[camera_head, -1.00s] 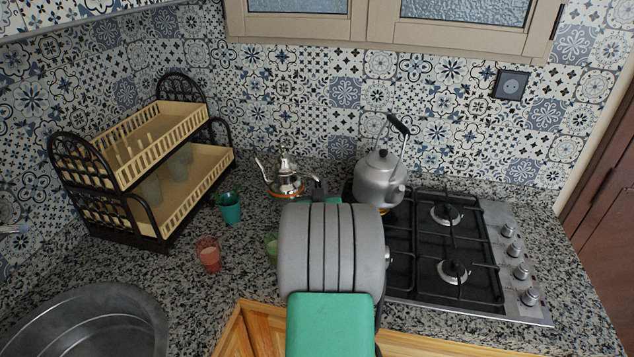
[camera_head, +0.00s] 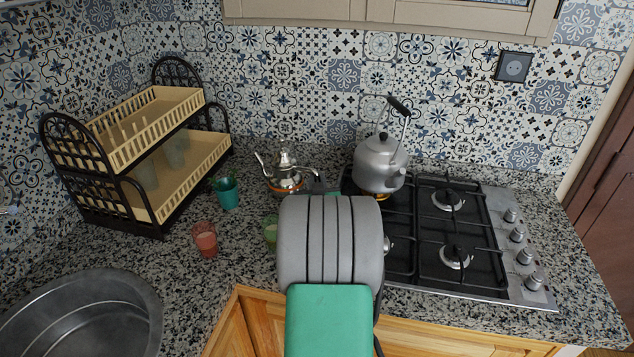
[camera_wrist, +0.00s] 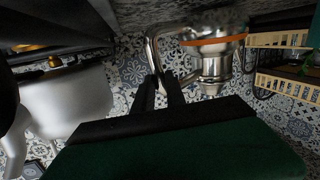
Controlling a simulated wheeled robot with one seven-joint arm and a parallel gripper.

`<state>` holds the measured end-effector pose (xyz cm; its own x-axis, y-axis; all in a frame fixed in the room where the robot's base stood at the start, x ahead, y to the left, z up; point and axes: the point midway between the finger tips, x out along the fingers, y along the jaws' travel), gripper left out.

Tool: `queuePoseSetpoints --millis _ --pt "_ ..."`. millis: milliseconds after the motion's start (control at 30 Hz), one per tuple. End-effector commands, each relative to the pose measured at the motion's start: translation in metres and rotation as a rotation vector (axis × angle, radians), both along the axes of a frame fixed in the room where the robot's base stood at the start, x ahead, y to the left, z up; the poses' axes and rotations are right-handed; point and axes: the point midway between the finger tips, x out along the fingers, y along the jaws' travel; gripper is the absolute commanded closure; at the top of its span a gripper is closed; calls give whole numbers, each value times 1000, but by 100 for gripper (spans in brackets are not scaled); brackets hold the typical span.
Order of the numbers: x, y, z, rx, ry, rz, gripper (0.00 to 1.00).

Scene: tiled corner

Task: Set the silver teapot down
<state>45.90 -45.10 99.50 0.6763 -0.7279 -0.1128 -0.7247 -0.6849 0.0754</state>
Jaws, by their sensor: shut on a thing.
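The silver teapot (camera_head: 285,172) has an orange band at its base and stands upright behind my arm, left of the hob. In the wrist view, which is upside down, its shiny body (camera_wrist: 213,66) is right of centre. My gripper (camera_wrist: 161,82) is shut on the teapot's curved handle (camera_wrist: 152,50). In the head view my arm hides most of the gripper and part of the handle. The base is very close to the counter (camera_head: 225,262); I cannot tell whether it touches.
A grey kettle (camera_head: 380,164) stands on the hob (camera_head: 482,272), close right of the teapot. A teal cup (camera_head: 228,194), a red glass (camera_head: 205,240) and a partly hidden green glass (camera_head: 270,228) are nearby. A dish rack (camera_head: 125,205) is at left, with a metal basin (camera_head: 140,290) in front.

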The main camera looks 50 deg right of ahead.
Motion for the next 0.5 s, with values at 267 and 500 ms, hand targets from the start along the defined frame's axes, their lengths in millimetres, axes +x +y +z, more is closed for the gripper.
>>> queuePoseSetpoints --millis 267,500 --pt "1 0 1 -3 -4 0 71" --pt "0 0 0 -2 -2 0 59"
